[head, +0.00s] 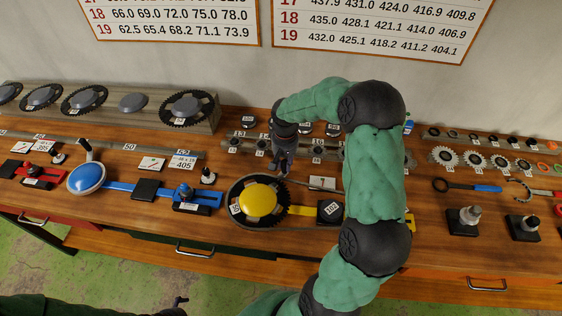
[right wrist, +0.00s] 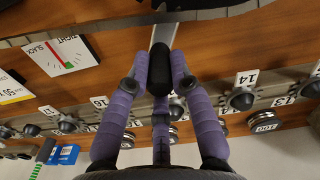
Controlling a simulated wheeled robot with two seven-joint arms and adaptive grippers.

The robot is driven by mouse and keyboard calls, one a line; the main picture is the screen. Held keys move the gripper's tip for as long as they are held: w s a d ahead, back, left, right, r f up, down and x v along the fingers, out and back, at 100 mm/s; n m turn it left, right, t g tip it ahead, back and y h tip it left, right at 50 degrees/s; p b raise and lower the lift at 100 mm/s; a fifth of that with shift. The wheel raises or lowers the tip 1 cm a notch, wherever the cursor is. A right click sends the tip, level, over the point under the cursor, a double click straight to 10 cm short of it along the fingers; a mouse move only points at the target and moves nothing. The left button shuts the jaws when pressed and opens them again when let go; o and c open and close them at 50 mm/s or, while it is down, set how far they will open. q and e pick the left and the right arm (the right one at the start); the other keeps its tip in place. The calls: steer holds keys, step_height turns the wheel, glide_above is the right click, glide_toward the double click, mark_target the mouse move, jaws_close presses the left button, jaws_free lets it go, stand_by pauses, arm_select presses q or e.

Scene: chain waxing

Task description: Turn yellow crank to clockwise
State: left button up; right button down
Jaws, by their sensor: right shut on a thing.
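The yellow crank (head: 258,199) is a round yellow hub inside a dark toothed chainring on the wooden bench, in the middle of the head view. My right gripper (head: 282,165) reaches down at the far side of the chainring. In the right wrist view, its purple fingers (right wrist: 161,72) are shut on the black crank handle (right wrist: 159,73), at the end of a grey crank arm (right wrist: 164,33). In the head view my gripper hides the handle. Of my left arm, a green part and a small dark tip (head: 180,301) show at the bottom edge; its jaw state is unclear.
A blue crank (head: 87,178) with an upright handle stands left of the yellow one. A slack/tight gauge card (right wrist: 62,50) lies nearby. Numbered small sprockets (right wrist: 241,98) line a rail behind. A black block marked 102 (head: 330,212) sits right of the chainring.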

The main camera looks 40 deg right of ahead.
steer(key=shift+s+d+r+m, duration=0.1)
steer(key=shift+s+d+m, duration=0.05)
steer(key=shift+s+m, duration=0.15)
stand_by(0.4)
steer(key=c, duration=1.1)
jaws_free()
step_height(320, 180, up, 12)
steer(key=shift+f, duration=0.1)
